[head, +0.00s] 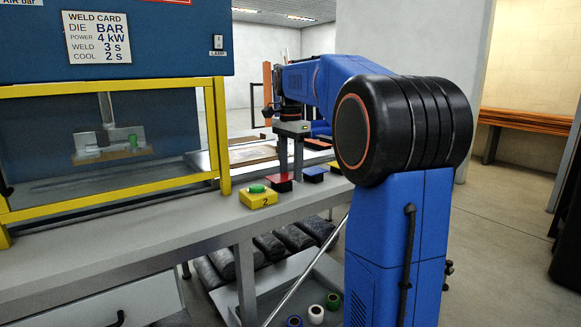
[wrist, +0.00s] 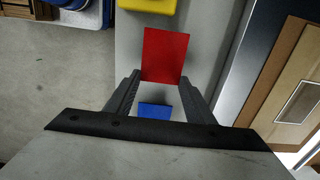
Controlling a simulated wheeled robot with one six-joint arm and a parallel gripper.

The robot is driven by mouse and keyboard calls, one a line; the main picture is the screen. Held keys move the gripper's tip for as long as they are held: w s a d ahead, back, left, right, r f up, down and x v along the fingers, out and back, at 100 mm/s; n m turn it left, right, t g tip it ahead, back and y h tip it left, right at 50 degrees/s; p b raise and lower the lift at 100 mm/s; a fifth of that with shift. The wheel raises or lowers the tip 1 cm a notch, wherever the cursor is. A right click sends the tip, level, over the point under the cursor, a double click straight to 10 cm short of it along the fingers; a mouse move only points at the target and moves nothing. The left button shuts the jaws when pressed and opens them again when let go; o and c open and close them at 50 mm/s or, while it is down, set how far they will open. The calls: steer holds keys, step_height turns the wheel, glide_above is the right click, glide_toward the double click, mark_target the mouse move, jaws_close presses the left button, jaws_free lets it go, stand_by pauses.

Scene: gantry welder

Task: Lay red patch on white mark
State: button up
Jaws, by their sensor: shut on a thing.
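The red patch (wrist: 165,55) is a flat red rectangle between the tips of my gripper (wrist: 160,80) in the wrist view. My gripper is shut on its near part, and the rest sticks out beyond the fingertips. In the head view the red patch (head: 277,181) shows at the lower end of my gripper (head: 290,178), at the bench top near its front edge. I cannot tell whether it touches the bench.
A blue patch (head: 314,174) lies on the bench right of the red one. A yellow button box (head: 258,200) marked 2 stands to the left. The yellow-framed welder (head: 110,190) is farther left. Small rolls (head: 316,314) sit on the lower shelf.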

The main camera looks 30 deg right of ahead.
steer(key=shift+f, duration=0.25)
steer(key=o, duration=1.1)
step_height(320, 180, up, 18)
steer(key=shift+d, duration=0.2)
